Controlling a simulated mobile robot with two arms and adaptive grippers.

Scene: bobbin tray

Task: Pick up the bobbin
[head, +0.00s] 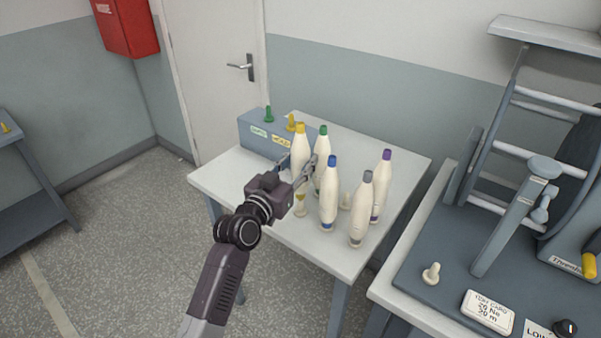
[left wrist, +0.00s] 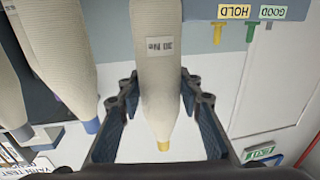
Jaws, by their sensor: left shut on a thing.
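A cream bobbin with a yellow tip (head: 300,145) is at the left of a group of bobbins on the white table (head: 230,180). My left gripper (head: 297,168) is shut on this bobbin, with one finger on each side of it. In the left wrist view the bobbin (left wrist: 158,75) lies between the two fingers (left wrist: 158,112), its yellow tip toward the bottom of the picture. The gripper partly hides its middle in the head view. I cannot tell whether its base touches the table. My right gripper is not in view.
Close to the right stand bobbins with green (head: 323,130), blue (head: 332,161), grey (head: 367,177) and purple (head: 386,155) tips. A grey-blue box (head: 256,137) with GOOD and HOLD labels stands behind. A bench (head: 430,305) with a machine is at right. The table's front left is bare.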

